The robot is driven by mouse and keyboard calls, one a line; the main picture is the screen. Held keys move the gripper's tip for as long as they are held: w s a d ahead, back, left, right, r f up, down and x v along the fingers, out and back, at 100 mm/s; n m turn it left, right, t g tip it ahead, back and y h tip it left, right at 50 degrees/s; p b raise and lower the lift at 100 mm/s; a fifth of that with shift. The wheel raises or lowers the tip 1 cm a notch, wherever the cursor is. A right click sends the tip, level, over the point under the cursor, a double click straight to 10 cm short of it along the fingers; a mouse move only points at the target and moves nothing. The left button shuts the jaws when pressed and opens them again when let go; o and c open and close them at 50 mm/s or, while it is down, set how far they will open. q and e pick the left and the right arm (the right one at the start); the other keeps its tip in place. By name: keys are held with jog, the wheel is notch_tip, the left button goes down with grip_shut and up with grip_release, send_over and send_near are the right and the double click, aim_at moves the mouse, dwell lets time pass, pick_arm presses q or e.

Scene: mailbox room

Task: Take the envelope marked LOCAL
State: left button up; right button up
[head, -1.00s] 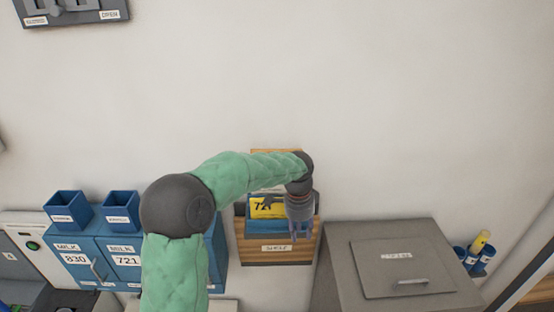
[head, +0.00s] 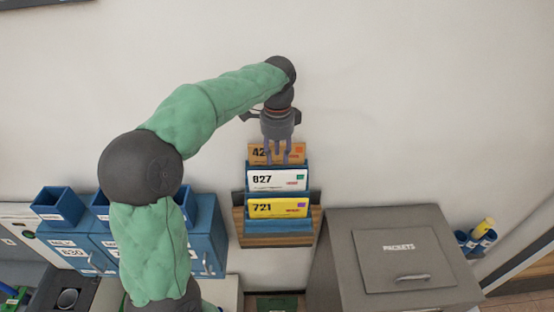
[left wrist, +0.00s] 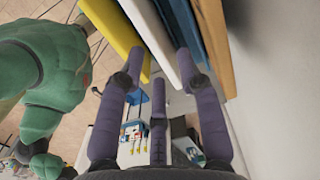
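A wall rack (head: 278,240) with blue dividers and a wooden front holds three envelopes in tiers. The yellow envelope (head: 278,208) marked 721 is lowest and has a small purple mark. The white envelope (head: 277,180) marked 827 is in the middle and has a small green mark. The orange-brown envelope (head: 292,154) is at the top, its number partly hidden by my fingers. I cannot read LOCAL on any. My left gripper (head: 279,158) points down over the rack's top, fingers apart and empty. In the left wrist view, the yellow envelope (left wrist: 112,25) and white envelope (left wrist: 150,28) show beyond the fingertips.
A grey packets box (head: 400,260) with a handled lid stands right of the rack. Blue numbered lockers (head: 75,252) with open blue bins (head: 58,205) stand to the left. Blue cups (head: 475,242) are at the far right. The wall above the rack is clear.

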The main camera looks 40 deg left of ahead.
aim_at(278, 171)
pick_arm(q)
jog(key=shift+s+d+f+b, duration=0.2)
jog(key=shift+s+d+b, duration=0.15)
jog(key=shift+s, duration=0.05)
jog(key=shift+s+f+b, duration=0.1)
jog(key=shift+f+b, duration=0.2)
jog(key=shift+f, duration=0.05)
jog(key=f+b, duration=0.2)
jog(key=shift+w+a+f, duration=0.15)
jog(key=shift+w+f, duration=0.15)
jog(key=shift+f, duration=0.1)
jog(key=shift+f+b, duration=0.35)
jog(key=shift+b, duration=0.05)
jog(key=shift+s+d+f+b, duration=0.4)
jog(key=shift+s+f+b, duration=0.05)
jog(key=shift+f, duration=0.6)
jog(key=shift+w+a+f, duration=0.3)
jog(key=shift+w+a, duration=0.2)
jog(key=shift+w, duration=0.1)
jog(key=shift+s+d+r, duration=0.15)
jog(key=shift+s+r, duration=0.1)
jog(key=shift+s+d+r, duration=0.1)
jog(key=shift+s, duration=0.05)
jog(key=c, duration=0.3)
grip_shut()
jog(key=shift+w, duration=0.2)
